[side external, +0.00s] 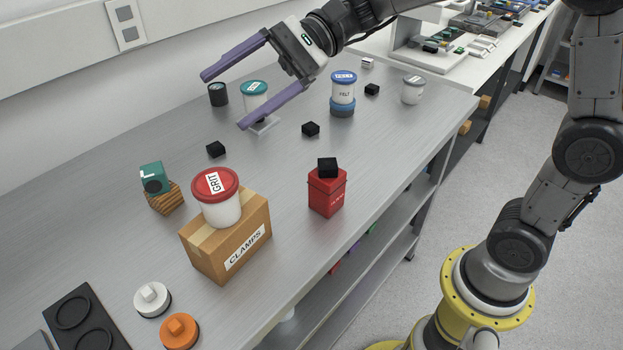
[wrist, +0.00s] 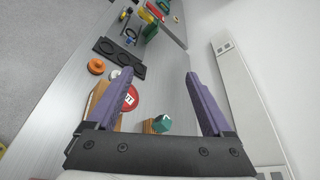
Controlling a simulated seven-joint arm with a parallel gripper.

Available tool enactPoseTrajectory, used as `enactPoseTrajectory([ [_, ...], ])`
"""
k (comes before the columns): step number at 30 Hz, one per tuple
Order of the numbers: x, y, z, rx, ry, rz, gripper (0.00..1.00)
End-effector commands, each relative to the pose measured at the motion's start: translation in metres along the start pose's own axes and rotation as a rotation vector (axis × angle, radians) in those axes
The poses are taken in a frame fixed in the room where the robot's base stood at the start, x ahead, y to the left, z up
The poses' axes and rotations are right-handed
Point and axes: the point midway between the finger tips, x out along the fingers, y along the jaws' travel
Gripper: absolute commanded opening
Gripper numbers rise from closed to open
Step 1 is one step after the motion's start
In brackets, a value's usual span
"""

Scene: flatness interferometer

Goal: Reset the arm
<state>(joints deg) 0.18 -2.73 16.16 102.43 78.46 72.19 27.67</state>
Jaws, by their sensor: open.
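My gripper (side external: 223,99) has two long purple fingers spread wide apart, with nothing between them. It is raised above the back part of the metal bench (side external: 260,160). In the side view its fingers pass in front of the teal-lidded jar (side external: 254,91). In the wrist view the open gripper (wrist: 160,75) looks along the bench, with the red-lidded GRIT jar (wrist: 130,98) by the left finger and the teal block (wrist: 161,124) low between the fingers.
The GRIT jar (side external: 221,205) stands on the CLAMPS box (side external: 235,245). A red tin (side external: 327,195) carries a black cube. A blue-lidded jar (side external: 343,88) stands at the back. White (side external: 152,301) and orange (side external: 179,332) knobs sit in front. The bench middle is mostly clear.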

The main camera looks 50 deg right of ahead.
Motion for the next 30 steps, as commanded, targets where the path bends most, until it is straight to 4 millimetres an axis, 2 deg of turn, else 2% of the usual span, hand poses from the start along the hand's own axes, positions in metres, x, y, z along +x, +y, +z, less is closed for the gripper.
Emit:
enactPoseTrajectory([
  [1, -0.011, 0.02, 0.017, -0.089, 0.055, 0.042, 0.85],
  [3, -0.026, 0.049, 0.03, -0.208, 0.138, 0.109, 0.85],
  [6, -0.05, 0.094, 0.039, -0.385, 0.267, 0.213, 0.85],
  [10, -0.088, 0.153, 0.035, -0.631, 0.455, 0.373, 0.85],
  [12, -0.11, 0.182, 0.026, -0.76, 0.556, 0.471, 0.85],
  [15, -0.142, 0.215, 0.01, -0.927, 0.685, 0.62, 0.85],
  [18, -0.168, 0.238, -0.008, -1.053, 0.77, 0.769, 0.85],
  [21, -0.185, 0.25, -0.025, -1.135, 0.803, 0.903, 0.85],
  [25, -0.197, 0.252, -0.035, -1.21, 0.82, 1.002, 0.85],
  [30, -0.198, 0.249, -0.035, -1.231, 0.82, 1.011, 0.85],
])
